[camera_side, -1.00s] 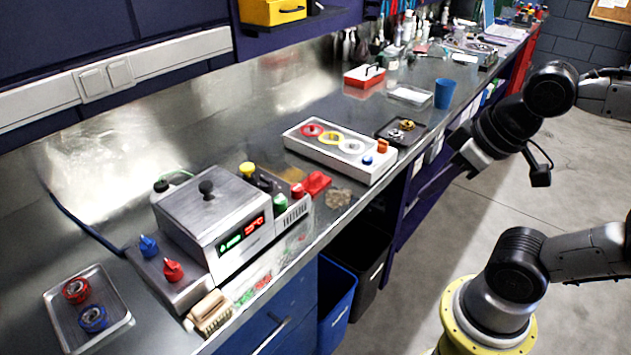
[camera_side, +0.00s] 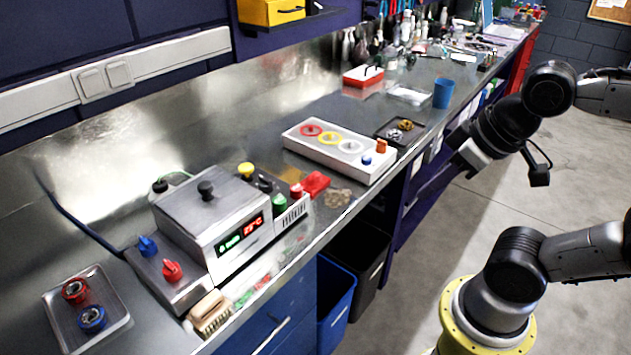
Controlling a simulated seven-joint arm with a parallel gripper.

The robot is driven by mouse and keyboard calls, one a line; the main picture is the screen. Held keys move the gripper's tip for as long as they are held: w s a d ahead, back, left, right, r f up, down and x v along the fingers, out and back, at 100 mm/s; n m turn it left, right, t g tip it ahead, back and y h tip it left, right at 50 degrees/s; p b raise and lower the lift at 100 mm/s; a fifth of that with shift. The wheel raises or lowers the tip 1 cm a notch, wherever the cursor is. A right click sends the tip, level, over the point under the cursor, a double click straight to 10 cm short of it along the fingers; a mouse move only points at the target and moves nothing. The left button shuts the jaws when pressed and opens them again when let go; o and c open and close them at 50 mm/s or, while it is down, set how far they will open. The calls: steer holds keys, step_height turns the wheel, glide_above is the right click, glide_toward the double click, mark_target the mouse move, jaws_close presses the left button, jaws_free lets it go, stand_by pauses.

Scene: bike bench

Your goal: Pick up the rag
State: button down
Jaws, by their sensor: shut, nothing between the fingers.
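A small red crumpled piece (camera_side: 315,184), which looks like the rag, lies on the metal bench just right of the grey heated box. Its folds are too small to make out. My gripper (camera_side: 462,157) is at the end of the arm on the right, beyond the bench's front edge. It is well to the right of the rag and apart from it. It is shut and empty; its fingertips are dark and hard to make out.
The grey box (camera_side: 213,220) with a lit display stands left of the rag. A white tray (camera_side: 318,154) with coloured rings is behind it, and small brownish parts (camera_side: 338,198) lie beside it. A blue cup (camera_side: 443,93) stands farther back. Bins (camera_side: 335,300) sit below the edge.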

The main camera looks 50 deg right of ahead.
jaws_free()
stand_by(0.5)
